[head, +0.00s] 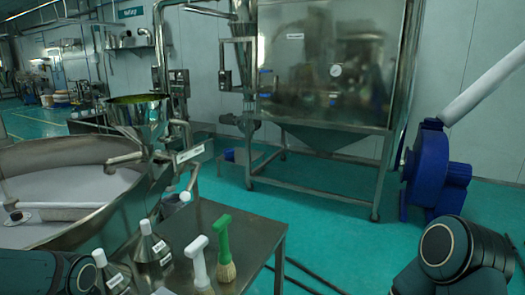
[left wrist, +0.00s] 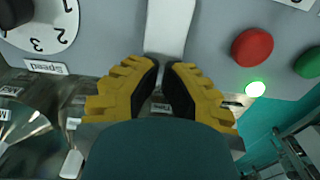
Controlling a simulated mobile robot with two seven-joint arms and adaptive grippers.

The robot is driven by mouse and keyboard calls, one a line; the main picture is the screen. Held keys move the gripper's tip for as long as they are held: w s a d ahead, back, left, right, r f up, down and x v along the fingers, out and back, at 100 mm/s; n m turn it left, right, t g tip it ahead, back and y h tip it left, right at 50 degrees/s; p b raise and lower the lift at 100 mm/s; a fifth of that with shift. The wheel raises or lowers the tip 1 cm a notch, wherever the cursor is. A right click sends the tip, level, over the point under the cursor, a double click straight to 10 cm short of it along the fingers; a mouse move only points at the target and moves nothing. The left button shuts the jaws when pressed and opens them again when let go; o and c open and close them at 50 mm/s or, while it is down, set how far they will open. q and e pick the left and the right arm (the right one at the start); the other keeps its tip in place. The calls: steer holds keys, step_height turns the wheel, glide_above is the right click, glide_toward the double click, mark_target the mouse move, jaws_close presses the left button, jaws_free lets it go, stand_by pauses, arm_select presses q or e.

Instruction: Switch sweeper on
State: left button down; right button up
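In the left wrist view a grey control panel (left wrist: 110,45) fills the top and appears upside down. It carries a red button (left wrist: 252,47), a green button (left wrist: 308,62) at the right edge, a lit green lamp (left wrist: 255,89) and a white Speed dial (left wrist: 42,22) with a black knob. My left gripper (left wrist: 161,66) has yellow fingers with black pads, close together with only a narrow gap. It is in front of a white strip (left wrist: 170,25), left of the red button. I see nothing held. My right gripper is out of view. The sieve pan (head: 55,160) is at the left in the head view.
A steel table (head: 245,225) holds a white brush (head: 198,262), a green-handled brush (head: 223,250) and small funnel-shaped steel containers (head: 150,245). A blue blower (head: 432,175) stands at right. A large steel tank (head: 330,60) is behind. Green floor (head: 320,215) lies between, with dark cables.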

arm_select(q)
steer(key=shift+f, duration=0.35)
steer(key=shift+r, duration=0.1)
step_height(320, 180, up, 7)
steer(key=p, duration=0.4)
steer(key=shift+p, duration=0.3)
stand_by(0.4)
